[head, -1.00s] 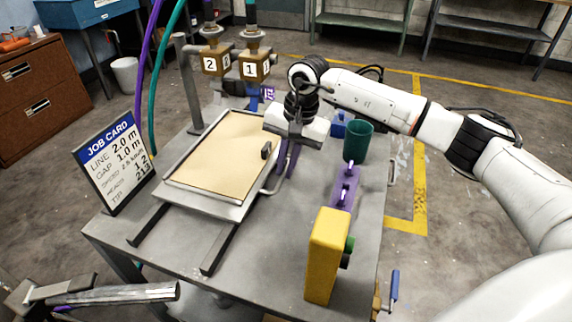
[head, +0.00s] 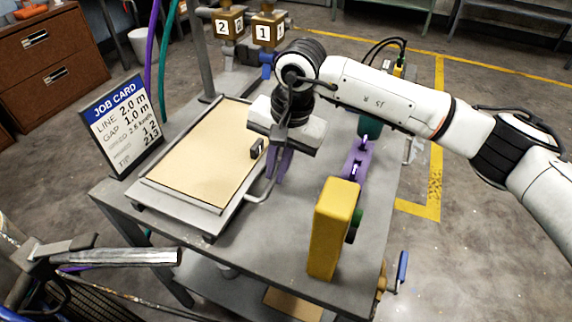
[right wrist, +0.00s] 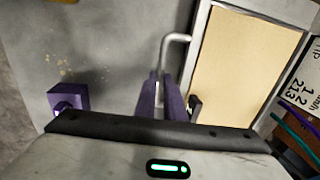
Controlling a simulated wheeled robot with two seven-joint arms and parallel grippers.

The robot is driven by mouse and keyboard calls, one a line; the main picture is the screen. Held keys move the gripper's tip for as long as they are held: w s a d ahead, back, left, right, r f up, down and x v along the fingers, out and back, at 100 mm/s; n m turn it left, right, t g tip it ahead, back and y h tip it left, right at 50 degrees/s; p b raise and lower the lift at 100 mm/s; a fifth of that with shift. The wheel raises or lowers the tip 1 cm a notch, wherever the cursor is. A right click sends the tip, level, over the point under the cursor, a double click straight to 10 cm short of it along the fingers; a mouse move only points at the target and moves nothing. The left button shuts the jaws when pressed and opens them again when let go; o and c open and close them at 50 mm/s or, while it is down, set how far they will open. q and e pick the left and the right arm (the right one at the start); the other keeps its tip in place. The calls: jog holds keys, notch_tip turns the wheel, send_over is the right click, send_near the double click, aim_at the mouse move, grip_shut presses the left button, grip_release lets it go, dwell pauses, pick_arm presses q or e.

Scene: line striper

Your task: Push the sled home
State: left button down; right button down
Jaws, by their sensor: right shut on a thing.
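The sled (head: 138,187) is a light metal tray carrying a tan sheet (head: 205,155), seated on dark rails on the grey table. A bent metal handle (head: 262,194) stands out from its right side and also shows in the right wrist view (right wrist: 176,38). My right gripper (head: 277,168) is at this handle, its purple fingers pointing down and shut on it. In the right wrist view the fingers (right wrist: 160,98) come together at the rod, and their tips partly hide it. My left gripper is not in view.
A job card (head: 122,125) stands left of the sled. A yellow block (head: 334,230), a purple fixture (head: 356,158) and a green cup (head: 369,127) stand to the right. Numbered valves (head: 228,28) are behind. The table front is mostly clear.

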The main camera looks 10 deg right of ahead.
jog(key=c, duration=1.8)
grip_release()
jog(key=shift+s+a, duration=0.2)
jog(key=shift+s, duration=0.05)
jog(key=shift+c, duration=0.2)
jog(key=shift+w+d+r, duration=0.1)
jog(key=shift+r, duration=0.05)
notch_tip(320, 180, up, 10)
jog(key=s+d, duration=0.1)
jog(key=shift+d+b, duration=0.25)
jog(key=shift+b, duration=0.05)
